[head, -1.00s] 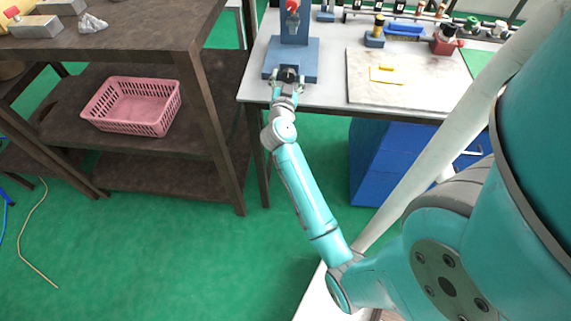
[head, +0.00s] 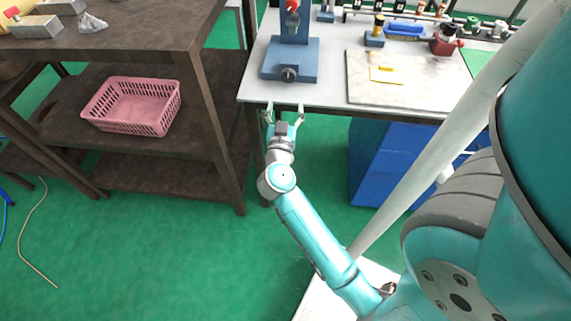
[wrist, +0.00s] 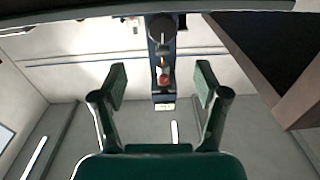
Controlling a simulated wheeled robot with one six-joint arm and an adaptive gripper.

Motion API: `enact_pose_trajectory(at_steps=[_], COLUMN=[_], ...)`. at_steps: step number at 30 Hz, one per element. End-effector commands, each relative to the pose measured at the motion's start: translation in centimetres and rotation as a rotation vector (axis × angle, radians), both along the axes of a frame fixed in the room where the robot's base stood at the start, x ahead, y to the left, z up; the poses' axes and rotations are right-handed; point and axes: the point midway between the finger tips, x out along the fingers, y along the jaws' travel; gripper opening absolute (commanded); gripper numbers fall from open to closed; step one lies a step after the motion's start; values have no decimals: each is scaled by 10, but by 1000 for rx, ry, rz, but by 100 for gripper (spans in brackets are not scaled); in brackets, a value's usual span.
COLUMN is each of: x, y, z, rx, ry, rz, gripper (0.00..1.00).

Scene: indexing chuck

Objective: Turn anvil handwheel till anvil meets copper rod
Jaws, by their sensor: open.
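A blue device (head: 292,52) stands near the front left edge of the grey bench, with a flat base and an upright column. A dark round handwheel (head: 288,74) sits at the front of its base. It also shows at the top centre of the wrist view (wrist: 161,27). A red part (head: 292,6) is high on the column. My gripper (head: 284,108) is open and empty, just short of the bench edge and apart from the handwheel. Its two spread fingers (wrist: 161,78) show in the wrist view. I cannot make out the anvil or the copper rod clearly.
A pale board (head: 410,92) with yellow pieces lies right of the device. Blue drawers (head: 380,165) stand under the bench (head: 330,95). A dark shelf (head: 212,140) with a pink basket (head: 130,106) is close on the left. Green floor is open below.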

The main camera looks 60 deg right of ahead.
Motion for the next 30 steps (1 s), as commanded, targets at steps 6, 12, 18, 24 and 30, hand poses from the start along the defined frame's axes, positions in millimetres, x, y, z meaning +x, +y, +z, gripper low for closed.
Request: enact_pose_trajectory(at_steps=[6,12,18,24,30], x=[-20,-37,-52,-66,-80], y=[29,56,83,111,139], z=[-1,1,3,4,4], rx=[-58,-106,-144,-170,-183], ry=[-35,-63,-86,-100,-104], rz=[51,114,192,283,379], gripper=[73,73,73,73,73])
